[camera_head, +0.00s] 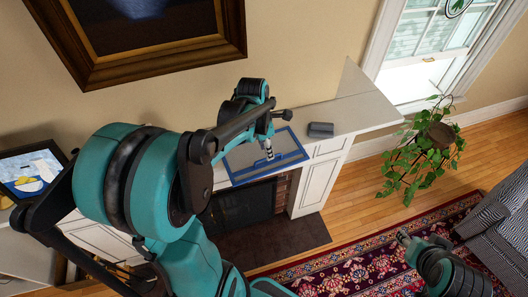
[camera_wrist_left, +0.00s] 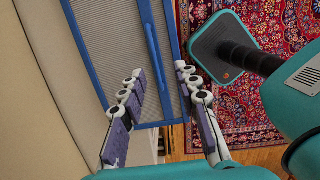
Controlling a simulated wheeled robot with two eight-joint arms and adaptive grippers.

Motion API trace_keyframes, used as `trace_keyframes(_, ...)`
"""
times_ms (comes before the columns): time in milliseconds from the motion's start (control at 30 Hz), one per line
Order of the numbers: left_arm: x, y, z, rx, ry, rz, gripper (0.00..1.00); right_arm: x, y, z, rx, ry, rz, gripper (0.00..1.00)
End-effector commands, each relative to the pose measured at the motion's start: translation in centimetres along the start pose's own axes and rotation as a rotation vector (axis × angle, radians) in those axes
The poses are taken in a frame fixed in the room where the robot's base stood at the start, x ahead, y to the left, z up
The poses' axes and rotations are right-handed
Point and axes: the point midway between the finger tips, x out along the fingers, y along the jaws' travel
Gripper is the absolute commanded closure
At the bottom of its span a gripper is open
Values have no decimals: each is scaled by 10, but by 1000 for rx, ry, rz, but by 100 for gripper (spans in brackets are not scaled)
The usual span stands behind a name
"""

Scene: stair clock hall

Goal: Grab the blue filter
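The blue filter (camera_head: 243,160) is a flat grey panel with a blue frame and a blue middle bar. It lies on the white mantel shelf in the head view, and fills the upper middle of the left wrist view (camera_wrist_left: 110,45). My left gripper (camera_head: 268,153) is over the filter, pointing down at it. In the left wrist view its fingers (camera_wrist_left: 158,71) are apart, one over the panel and one near its right edge. I cannot tell whether they touch it. My right gripper (camera_head: 404,239) shows only in part at the lower right of the head view, away from the filter.
A small dark grey block (camera_head: 320,130) lies on the mantel (camera_head: 360,112) just right of the filter. A framed picture (camera_head: 150,58) hangs on the wall above. A potted plant (camera_head: 440,133) stands at the right, with a patterned rug (camera_head: 355,268) and armchair (camera_head: 500,225) below.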

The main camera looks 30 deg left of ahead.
Motion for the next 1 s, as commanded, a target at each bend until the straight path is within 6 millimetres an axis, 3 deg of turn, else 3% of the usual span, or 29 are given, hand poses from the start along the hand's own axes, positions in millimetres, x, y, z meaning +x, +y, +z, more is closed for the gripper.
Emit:
trace_keyframes(333, 48, 8, 2, 4, -1, 1, 68, 0, 0, 0, 0, 0, 0, 59)
trace_keyframes(667, 56, 7, 2, 4, -1, 2, 68, 0, 0, 0, 0, 0, 0, 59)
trace_keyframes(800, 56, 7, 2, 4, -1, 2, 100, 0, 0, 0, 0, 0, 0, 59)
trace_keyframes(1000, 56, 7, 2, 4, -1, 2, 100, 0, 0, 0, 0, 0, 0, 59)
